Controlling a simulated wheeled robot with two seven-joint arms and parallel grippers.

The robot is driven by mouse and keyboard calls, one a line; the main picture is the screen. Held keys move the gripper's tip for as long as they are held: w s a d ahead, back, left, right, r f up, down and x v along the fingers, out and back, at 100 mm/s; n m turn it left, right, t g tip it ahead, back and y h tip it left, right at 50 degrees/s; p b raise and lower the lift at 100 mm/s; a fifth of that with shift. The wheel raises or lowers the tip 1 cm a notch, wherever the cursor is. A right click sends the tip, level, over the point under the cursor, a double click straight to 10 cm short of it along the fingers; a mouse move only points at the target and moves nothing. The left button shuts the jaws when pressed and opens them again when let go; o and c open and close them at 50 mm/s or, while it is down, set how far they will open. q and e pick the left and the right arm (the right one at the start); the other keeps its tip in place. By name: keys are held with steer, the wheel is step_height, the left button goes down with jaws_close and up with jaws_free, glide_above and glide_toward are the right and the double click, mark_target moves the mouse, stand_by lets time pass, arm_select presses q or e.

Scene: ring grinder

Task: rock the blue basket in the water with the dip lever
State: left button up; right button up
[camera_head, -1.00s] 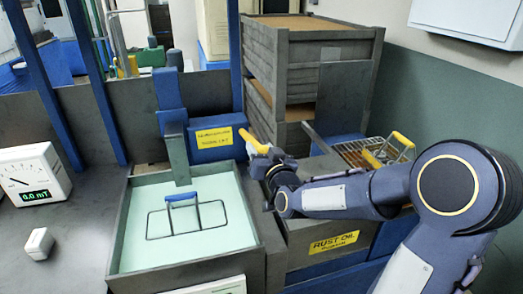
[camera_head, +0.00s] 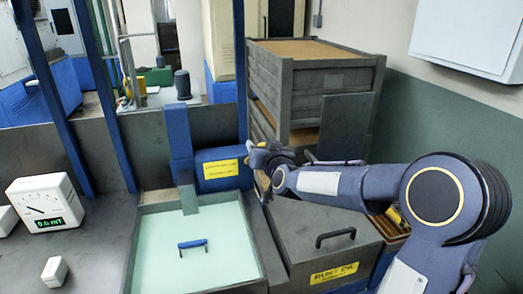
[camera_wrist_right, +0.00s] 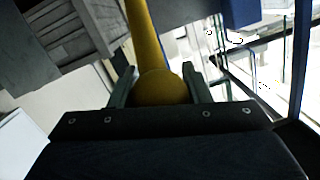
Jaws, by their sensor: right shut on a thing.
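The blue basket shows only as its blue handle (camera_head: 193,244) above the pale green water (camera_head: 160,240); its wire body is hidden under the surface. The tank (camera_head: 133,232) stands in front of the blue dip mechanism (camera_head: 180,135), whose grey plate (camera_head: 189,200) reaches down to the water. My right gripper (camera_head: 256,152) is beside the blue box with the yellow label. In the right wrist view, it is shut on the yellow dip lever (camera_wrist_right: 147,40), with the round knob (camera_wrist_right: 162,88) between its fingers. The lever is mostly hidden in the head view. My left gripper is not in view.
A rust oil tank (camera_head: 318,240) with a black-handled lid is right of the water tank. Stacked grey crates (camera_head: 310,85) stand behind my right arm. A meter (camera_head: 45,203) and a small white block (camera_head: 55,270) are on the left.

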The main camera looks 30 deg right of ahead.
steer(key=o, duration=1.4)
steer(key=shift+c, duration=0.2)
steer(key=s+a+b, duration=0.1)
steer(key=s, duration=0.6)
steer(key=shift+s+a+r+b, duration=0.15)
steer(key=shift+s+r+b, duration=0.15)
steer(key=shift+r, duration=0.15)
